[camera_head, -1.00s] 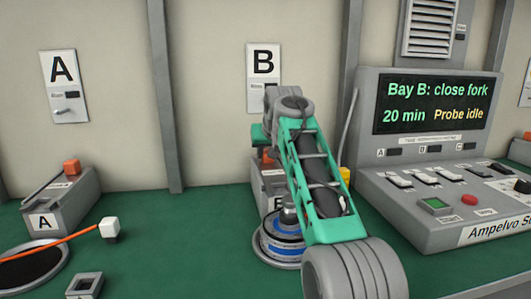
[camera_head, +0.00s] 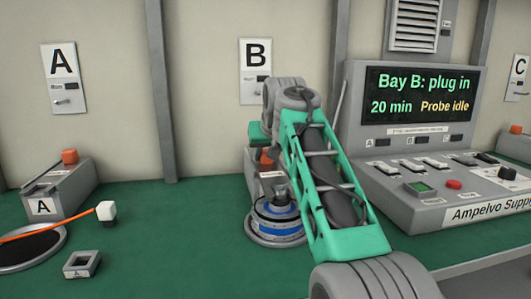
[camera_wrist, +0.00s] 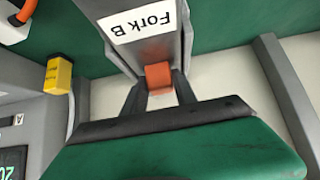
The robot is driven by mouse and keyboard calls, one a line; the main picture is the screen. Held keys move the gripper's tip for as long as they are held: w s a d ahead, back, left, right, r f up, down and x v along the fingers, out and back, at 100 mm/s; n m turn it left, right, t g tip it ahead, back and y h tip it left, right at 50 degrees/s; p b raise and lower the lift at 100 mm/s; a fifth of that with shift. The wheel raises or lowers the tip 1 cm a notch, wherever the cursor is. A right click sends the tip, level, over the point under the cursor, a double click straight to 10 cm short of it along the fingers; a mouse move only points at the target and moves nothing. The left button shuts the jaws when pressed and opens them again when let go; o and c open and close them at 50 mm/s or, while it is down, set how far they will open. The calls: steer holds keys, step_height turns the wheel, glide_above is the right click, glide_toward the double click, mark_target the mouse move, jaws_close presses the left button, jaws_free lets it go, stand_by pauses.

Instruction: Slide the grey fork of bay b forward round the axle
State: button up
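The grey fork of bay B (camera_head: 270,184) stands on the green bench, partly hidden by my arm. In the wrist view its grey body carries a white "Fork B" label (camera_wrist: 137,20). An orange tab (camera_wrist: 158,76) on the fork sits between the two dark fingers of my gripper (camera_wrist: 158,88), which look closed on its sides. The orange tab also shows in the head view (camera_head: 266,156). The hub motor (camera_head: 276,222), with a blue band, lies in front of the fork. Its axle (camera_head: 281,193) stands up at the fork's front; exact contact there is hidden.
A console (camera_head: 415,150) stands right of bay B; its screen reads "Bay B: plug in". A yellow connector (camera_wrist: 58,75) shows beside the fork in the wrist view. Bay A's fork (camera_head: 58,186), an orange cable with white plug (camera_head: 106,212) and a grey socket (camera_head: 83,263) lie left.

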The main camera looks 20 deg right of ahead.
mark_target(271, 171)
steer(key=shift+o, duration=0.4)
steer(key=shift+s+r, duration=0.1)
steer(key=shift+r, duration=0.15)
steer(key=p+v, duration=0.2)
steer(key=v, duration=0.5)
steer(key=shift+r, duration=0.1)
steer(key=shift+s, duration=0.25)
